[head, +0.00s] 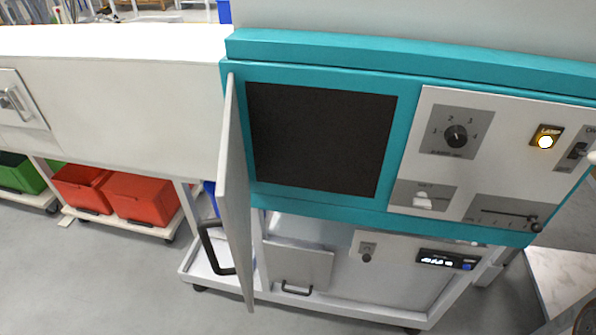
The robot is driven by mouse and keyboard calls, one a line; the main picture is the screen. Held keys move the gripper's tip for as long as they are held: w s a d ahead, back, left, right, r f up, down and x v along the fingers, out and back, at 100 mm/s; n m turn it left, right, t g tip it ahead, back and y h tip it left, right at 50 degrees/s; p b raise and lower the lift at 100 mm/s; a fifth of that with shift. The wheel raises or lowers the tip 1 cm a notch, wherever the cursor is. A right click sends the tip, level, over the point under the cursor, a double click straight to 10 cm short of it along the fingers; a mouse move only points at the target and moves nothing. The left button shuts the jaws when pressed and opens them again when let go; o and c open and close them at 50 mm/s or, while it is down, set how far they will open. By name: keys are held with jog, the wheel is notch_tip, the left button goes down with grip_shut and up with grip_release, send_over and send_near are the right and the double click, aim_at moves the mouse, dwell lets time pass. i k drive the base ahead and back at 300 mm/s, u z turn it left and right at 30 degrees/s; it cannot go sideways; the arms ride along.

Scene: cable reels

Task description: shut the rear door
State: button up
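A light grey door (236,190) stands wide open on the teal-framed cabinet (320,52). It is hinged at the left edge of a dark square opening (320,138) and sticks out toward me, seen nearly edge-on. Its black bar handle (211,248) is on the left-hand face, near the lower end. The inside of the opening is too dark to make out. I cannot tell from this view whether this is the rear door. My gripper is not in view.
Right of the opening is a panel with a dial (456,136), a lit yellow lamp button (546,140) and a slider (505,215). Below is a lower unit with a drawer handle (297,289). Red bins (140,198) stand at left. Grey floor (90,285) at lower left is clear.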

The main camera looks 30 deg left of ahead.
aim_at(232, 194)
jog(key=z, duration=1.3)
jog(key=k, duration=0.9)
jog(key=u, duration=4.75)
